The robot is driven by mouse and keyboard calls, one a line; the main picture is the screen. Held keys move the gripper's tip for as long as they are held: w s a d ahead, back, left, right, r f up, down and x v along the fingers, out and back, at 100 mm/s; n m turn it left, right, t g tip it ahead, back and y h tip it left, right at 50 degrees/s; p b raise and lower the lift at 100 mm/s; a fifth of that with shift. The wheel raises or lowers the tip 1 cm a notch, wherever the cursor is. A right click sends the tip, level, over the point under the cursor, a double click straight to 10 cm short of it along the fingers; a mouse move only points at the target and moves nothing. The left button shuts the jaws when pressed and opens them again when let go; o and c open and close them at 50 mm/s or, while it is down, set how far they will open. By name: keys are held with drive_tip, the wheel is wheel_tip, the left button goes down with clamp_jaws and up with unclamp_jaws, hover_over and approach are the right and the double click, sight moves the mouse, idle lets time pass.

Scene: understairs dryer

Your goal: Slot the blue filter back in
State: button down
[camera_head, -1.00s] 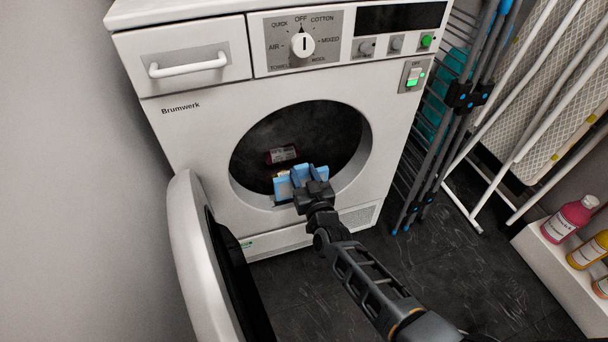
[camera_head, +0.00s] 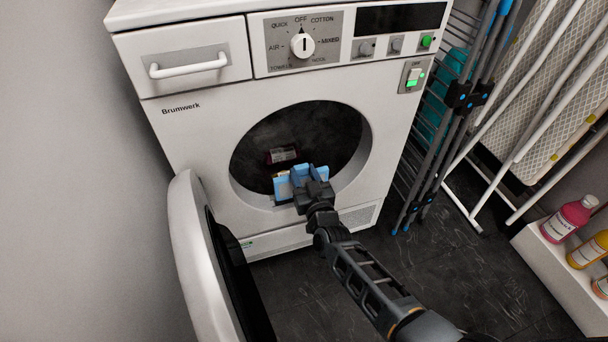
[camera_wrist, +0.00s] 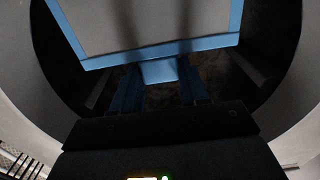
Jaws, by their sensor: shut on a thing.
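The blue filter (camera_wrist: 162,71) fills the upper part of the wrist view as a blue frame around a grey panel. My gripper (camera_head: 304,178) is shut on the filter's tab, which sits between the two fingers in the wrist view. In the head view the filter (camera_head: 283,189) is at the lower front of the dryer's round opening, largely hidden by my gripper. The dryer (camera_head: 190,140) is white, with its door (camera_head: 192,230) swung open to the left. The filter's slot is hidden, and I cannot tell whether the filter touches the opening's rim.
A dark red labelled item (camera_head: 283,155) lies inside the drum. A folded drying rack (camera_head: 459,95) stands close on the dryer's right. An ironing board (camera_head: 550,80) and bottles on a white shelf (camera_head: 548,245) are farther right. The dark floor (camera_head: 440,270) is clear.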

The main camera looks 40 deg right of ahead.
drive_tip(key=shift+f+b, duration=4.3)
drive_tip(key=shift+f, duration=0.75)
drive_tip(key=shift+c, duration=2.4)
unclamp_jaws()
drive_tip(key=shift+s, duration=0.1)
drive_tip(key=p+v, duration=0.3)
drive_tip(key=v, duration=0.4)
drive_tip(key=shift+s+a, duration=0.15)
drive_tip(key=shift+s, duration=0.1)
